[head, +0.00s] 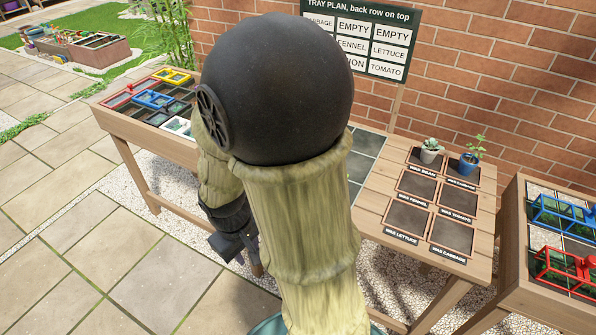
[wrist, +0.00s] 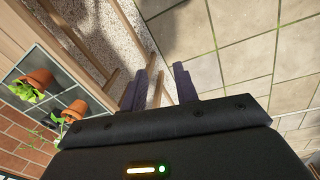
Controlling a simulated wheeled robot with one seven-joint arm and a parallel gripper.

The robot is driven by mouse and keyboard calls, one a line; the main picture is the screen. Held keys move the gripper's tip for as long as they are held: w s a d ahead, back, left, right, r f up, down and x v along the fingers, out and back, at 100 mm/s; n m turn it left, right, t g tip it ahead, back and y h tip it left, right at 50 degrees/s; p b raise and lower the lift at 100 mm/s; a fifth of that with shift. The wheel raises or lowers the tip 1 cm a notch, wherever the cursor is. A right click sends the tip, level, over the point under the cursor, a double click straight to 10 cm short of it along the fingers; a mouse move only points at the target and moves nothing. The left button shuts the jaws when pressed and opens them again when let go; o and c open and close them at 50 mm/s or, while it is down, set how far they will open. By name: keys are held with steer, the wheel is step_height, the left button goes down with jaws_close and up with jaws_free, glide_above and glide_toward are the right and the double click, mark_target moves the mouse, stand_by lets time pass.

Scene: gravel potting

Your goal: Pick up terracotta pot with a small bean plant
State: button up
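Two terracotta pots with green plants show at the left of the wrist view, tipped by the camera's angle: one pot (wrist: 40,76) with broad leaves, and another pot (wrist: 76,109) with a thinner plant. I cannot tell which plant is the bean. Both stand on a dark gridded tray (wrist: 62,97). In the head view my arm hides them. My gripper (wrist: 162,82) is open and empty, its two dark fingers apart over paving and gravel, away from the pots. In the head view my gripper (head: 256,268) hangs low in front of the bench, partly behind my arm.
A white pot (head: 429,155) and a blue pot (head: 468,166) stand on the labelled wooden table (head: 371,206). A sign board (head: 372,38) stands behind. Coloured frames (head: 152,98) lie on the left bench; blue and red frames (head: 562,262) sit at right. Paving in front is clear.

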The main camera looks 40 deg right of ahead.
steer(key=w+d+f+n+g+h+p, duration=0.1)
steer(key=d+f+n+g+h, duration=0.25)
steer(key=d+n+h, duration=0.85)
steer(key=w+d+n+t+h, duration=0.3)
steer(key=w+n+t, duration=0.5)
steer(key=w, duration=0.5)
steer(key=shift+w+d+r+n+t+p, duration=0.35)
steer(key=shift+d+t, duration=0.2)
steer(key=shift+t, duration=0.4)
steer(key=shift+w+f, duration=0.1)
steer(key=shift+w, duration=0.1)
steer(key=p+x, duration=0.1)
steer(key=x, duration=1.1)
steer(key=shift+s, duration=0.25)
steer(key=shift+d, duration=0.25)
